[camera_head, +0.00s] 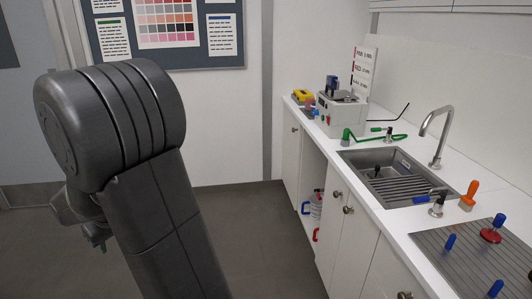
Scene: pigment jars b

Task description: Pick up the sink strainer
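The sink (413,199) is set in the white counter at the right. A small dark, upright thing with a knob-like top (377,172) stands in its basin near the left end; it may be the sink strainer, but it is too small to be sure. Part of my gripper (98,238) shows at the lower left, mostly hidden behind my dark arm. It is far from the sink, out over the floor. Its fingertips are not clear, so I cannot tell whether it is open or holds anything.
A curved tap (438,135) rises behind the sink. An orange-topped thing (469,194) and a ridged drainer (460,250) with blue and red knobbed things lie nearer. A grey machine (341,112) and a green hose (372,138) are farther back. The floor left of the cabinets is clear.

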